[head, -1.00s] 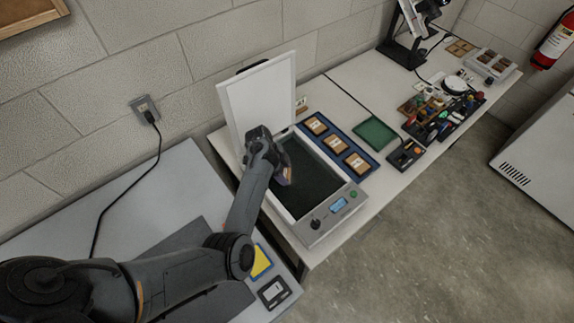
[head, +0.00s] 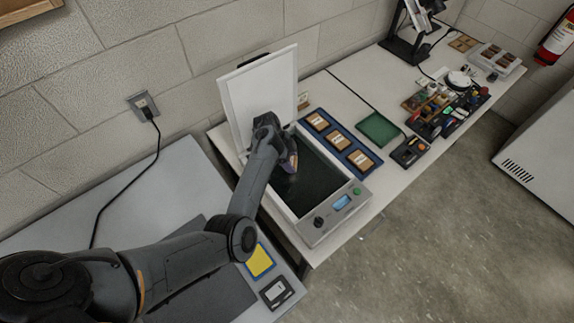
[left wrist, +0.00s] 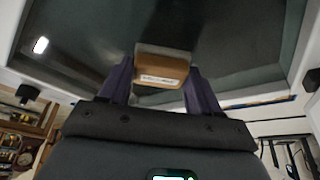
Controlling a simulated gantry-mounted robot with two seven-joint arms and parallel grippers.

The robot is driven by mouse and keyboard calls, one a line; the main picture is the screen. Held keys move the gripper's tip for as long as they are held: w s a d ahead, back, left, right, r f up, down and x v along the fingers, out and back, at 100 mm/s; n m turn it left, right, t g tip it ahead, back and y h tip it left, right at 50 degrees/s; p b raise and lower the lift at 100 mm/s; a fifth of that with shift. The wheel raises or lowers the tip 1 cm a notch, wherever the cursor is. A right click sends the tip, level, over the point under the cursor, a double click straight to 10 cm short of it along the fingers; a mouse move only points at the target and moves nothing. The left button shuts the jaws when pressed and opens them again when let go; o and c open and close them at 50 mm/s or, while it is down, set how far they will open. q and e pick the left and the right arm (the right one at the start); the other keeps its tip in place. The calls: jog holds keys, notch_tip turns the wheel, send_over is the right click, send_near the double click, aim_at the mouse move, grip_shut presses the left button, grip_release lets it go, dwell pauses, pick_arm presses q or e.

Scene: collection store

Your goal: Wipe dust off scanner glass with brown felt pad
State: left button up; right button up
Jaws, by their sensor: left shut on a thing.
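The scanner (head: 318,232) stands on the white table with its white lid (head: 272,85) raised at the back. Its dark glass (head: 305,188) is framed by a light rim. My left gripper (head: 289,162) is over the back left part of the glass. In the left wrist view its two fingers are shut on the brown felt pad (left wrist: 162,72), which has a pale label. The pad is at or close above the glass (left wrist: 90,35); I cannot tell whether it touches. A bright reflection shows on the glass. Dust is too faint to make out. My right gripper is not in view.
A blue tray with several labelled brown blocks (head: 339,142) lies right of the scanner, then a green mat (head: 378,129) and a cluttered organiser (head: 440,108). A yellow pad (head: 259,262) lies on the grey table at the front left. The raised lid bounds the glass behind.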

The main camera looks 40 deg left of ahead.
pick_arm(q)
jog(key=shift+w+d+f+b, duration=0.15)
jog(key=shift+w+b, duration=0.2)
jog(key=shift+w, duration=0.25)
jog(key=shift+w+d+b, duration=0.15)
jog(key=shift+w+b, duration=0.2)
jog(key=shift+w, duration=0.2)
notch_tip(320, 180, up, 4)
jog(key=p, duration=0.2)
jog(key=shift+d+f+p, duration=0.15)
jog(key=shift+f+p, duration=0.1)
jog(key=shift+p, duration=0.15)
notch_tip(320, 180, up, 5)
jog(key=p, duration=0.4)
jog(key=shift+w+p, duration=0.1)
jog(key=shift+p, duration=0.3)
